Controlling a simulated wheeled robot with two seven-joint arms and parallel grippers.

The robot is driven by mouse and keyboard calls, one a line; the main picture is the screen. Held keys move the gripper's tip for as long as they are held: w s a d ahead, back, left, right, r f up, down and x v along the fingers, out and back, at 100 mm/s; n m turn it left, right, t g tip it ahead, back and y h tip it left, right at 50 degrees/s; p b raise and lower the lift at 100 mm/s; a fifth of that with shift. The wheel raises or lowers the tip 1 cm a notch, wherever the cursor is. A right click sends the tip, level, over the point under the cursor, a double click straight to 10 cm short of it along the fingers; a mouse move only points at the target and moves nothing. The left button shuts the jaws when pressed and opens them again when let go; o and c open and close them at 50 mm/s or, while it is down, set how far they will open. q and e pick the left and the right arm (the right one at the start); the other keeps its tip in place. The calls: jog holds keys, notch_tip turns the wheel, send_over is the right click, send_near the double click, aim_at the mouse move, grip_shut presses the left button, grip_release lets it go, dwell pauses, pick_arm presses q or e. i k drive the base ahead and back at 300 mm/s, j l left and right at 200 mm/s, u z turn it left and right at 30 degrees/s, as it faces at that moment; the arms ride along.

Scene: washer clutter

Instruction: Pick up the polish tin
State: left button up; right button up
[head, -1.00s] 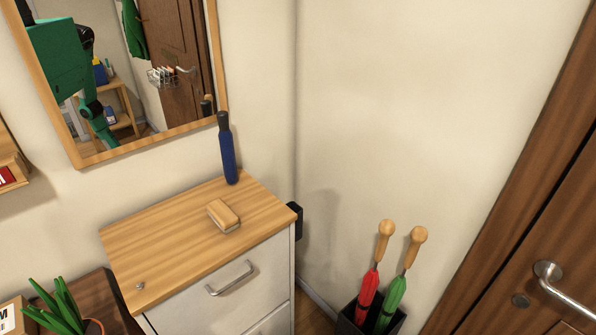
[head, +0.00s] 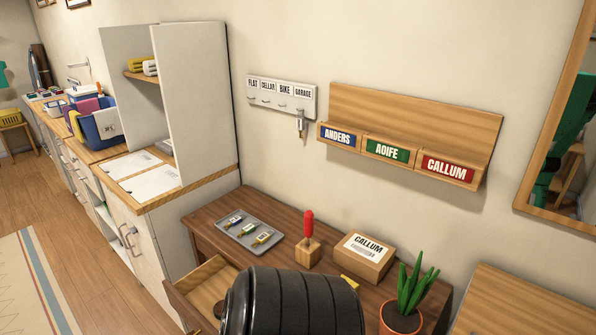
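I see no polish tin in the head view. Neither of my grippers shows. A dark ribbed rounded shape at the bottom middle, which I cannot name for sure, hides part of the brown desk (head: 200,222) and its open drawer (head: 208,287).
On the desk are a grey tray (head: 272,249) with several key tags, a red-handled tool in a wooden block (head: 300,251), a CALLUM box (head: 364,259) and a potted plant (head: 402,314). A labelled wall rack (head: 420,120) hangs above. Floor (head: 85,220) is clear at left.

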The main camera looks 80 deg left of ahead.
aim_at(217, 308)
jog(key=k+j+u, duration=0.15)
jog(key=u, duration=3.1)
